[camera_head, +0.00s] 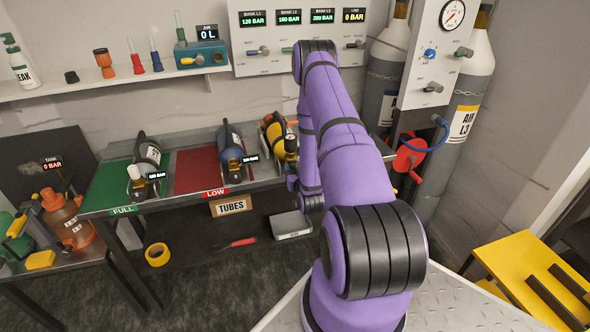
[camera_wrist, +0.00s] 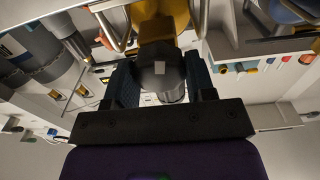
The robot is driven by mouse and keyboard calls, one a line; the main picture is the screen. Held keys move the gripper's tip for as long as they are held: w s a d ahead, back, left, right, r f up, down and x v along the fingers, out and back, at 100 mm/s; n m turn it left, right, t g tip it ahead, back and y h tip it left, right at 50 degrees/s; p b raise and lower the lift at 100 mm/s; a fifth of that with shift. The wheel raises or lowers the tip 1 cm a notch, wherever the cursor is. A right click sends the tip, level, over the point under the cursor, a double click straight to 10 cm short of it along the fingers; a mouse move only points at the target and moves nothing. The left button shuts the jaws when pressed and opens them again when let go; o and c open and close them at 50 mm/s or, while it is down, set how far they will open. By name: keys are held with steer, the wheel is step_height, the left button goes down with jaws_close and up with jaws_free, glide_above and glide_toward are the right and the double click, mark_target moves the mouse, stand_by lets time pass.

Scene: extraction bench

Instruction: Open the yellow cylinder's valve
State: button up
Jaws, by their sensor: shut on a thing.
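Whether the valve has turned cannot be told.
A blue cylinder (camera_head: 229,140) lies on the red LOW mat (camera_head: 190,172). A gauge panel (camera_head: 262,61) is on the wall above. Large AIR cylinders (camera_head: 468,105) stand at the right. A yellow step (camera_head: 515,262) stands at lower right.

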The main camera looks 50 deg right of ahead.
steer(key=n, duration=0.5)
steer(key=shift+a+f+n, duration=0.1)
steer(key=shift+n, duration=0.2)
steer(key=n, duration=1.4)
steer(key=shift+n, duration=0.3)
steer(key=shift+f, duration=0.1)
steer(key=o, duration=0.9)
steer(key=shift+o, duration=0.2)
